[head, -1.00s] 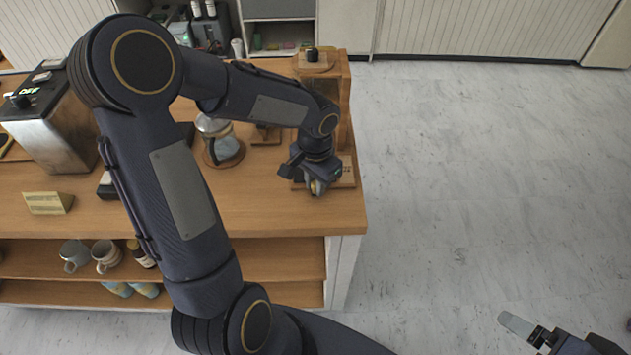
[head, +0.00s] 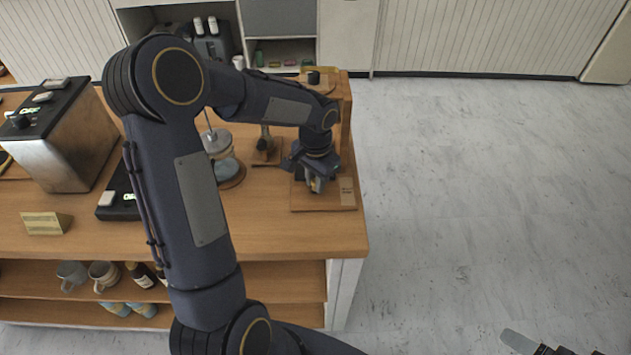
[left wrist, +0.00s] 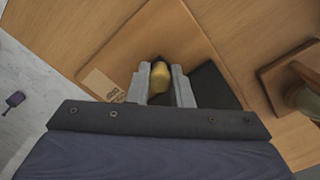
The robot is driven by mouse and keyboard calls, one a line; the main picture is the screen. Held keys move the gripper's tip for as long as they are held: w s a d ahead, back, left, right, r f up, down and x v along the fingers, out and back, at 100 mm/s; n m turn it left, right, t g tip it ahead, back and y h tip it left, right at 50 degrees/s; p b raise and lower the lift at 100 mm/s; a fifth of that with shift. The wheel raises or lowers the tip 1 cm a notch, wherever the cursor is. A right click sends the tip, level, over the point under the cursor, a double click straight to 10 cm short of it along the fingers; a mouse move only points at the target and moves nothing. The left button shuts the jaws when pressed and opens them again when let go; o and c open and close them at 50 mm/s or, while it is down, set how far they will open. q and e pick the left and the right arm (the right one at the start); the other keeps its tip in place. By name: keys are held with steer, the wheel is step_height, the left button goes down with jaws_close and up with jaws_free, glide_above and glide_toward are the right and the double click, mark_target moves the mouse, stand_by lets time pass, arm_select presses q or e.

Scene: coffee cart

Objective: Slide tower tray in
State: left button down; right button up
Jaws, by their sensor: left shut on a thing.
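The wooden tower (head: 345,112) stands at the counter's right end, partly behind my left arm. Its flat base board (head: 305,200) carries a small pale label. My left gripper (head: 316,185) is over this board, in front of the tower. In the left wrist view its fingers (left wrist: 159,86) are shut on a golden knob (left wrist: 160,78). A dark flat shape (left wrist: 212,88) beside the fingers appears to be the tray; most of it is hidden under the gripper. My right gripper (head: 520,342) shows only partly at the bottom right, away from the counter.
A glass pot (head: 228,168) and a small wooden stand (head: 266,155) are left of the tower. A metal-fronted machine (head: 60,140) stands farther left. Mugs (head: 104,275) sit on the shelf below. The counter's right edge is close to the board; open floor lies beyond.

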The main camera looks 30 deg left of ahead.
arm_select(q)
steer(key=c, duration=1.3)
jaws_free()
steer(key=shift+r, duration=3.95)
steer(key=shift+c, duration=0.2)
